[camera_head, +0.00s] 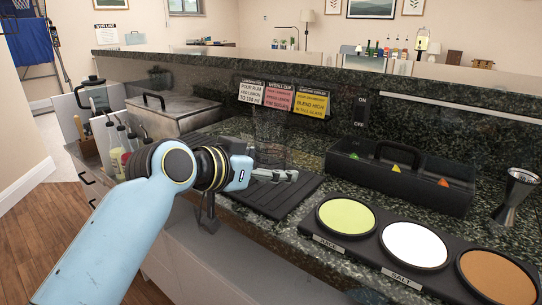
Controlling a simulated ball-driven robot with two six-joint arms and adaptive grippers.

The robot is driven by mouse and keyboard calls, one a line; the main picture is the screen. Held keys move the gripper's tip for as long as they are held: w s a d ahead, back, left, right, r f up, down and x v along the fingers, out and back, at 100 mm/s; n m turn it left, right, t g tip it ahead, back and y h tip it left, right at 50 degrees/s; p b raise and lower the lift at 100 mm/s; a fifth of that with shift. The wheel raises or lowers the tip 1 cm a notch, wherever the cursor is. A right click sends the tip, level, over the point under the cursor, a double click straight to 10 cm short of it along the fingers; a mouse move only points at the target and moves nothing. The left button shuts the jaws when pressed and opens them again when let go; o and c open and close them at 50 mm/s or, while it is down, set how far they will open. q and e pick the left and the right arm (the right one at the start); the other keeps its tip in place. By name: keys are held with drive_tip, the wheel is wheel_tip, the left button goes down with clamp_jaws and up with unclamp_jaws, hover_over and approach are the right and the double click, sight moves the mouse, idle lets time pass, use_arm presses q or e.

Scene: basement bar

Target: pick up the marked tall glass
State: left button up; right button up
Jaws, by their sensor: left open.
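A clear tall glass (268,128) shows faintly on the dark ribbed bar mat (296,200), in front of the signs at the back of the counter. It is hard to make out against the speckled stone, and I cannot make out a mark on it. My left gripper (282,175) is open, low over the mat, and reaches in from the left. In the picture it covers the lower part of the glass. I cannot tell whether its fingers are around the glass or in front of it. My right gripper is not in view.
Rimming dishes labelled juice (346,215) and salt (414,245), plus a brown one (497,276), line the front right. A black caddy (400,178) stands behind them, a metal jigger (516,198) at right. A steel bin (172,112) and bottles (108,140) stand left.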

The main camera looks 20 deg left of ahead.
use_arm(q)
drive_tip(key=shift+w+d+f, duration=0.2)
drive_tip(key=shift+w+f, duration=0.1)
drive_tip(key=shift+w, duration=0.3)
drive_tip(key=c, duration=1.3)
drive_tip(key=shift+c, duration=0.8)
drive_tip(key=shift+r, duration=0.15)
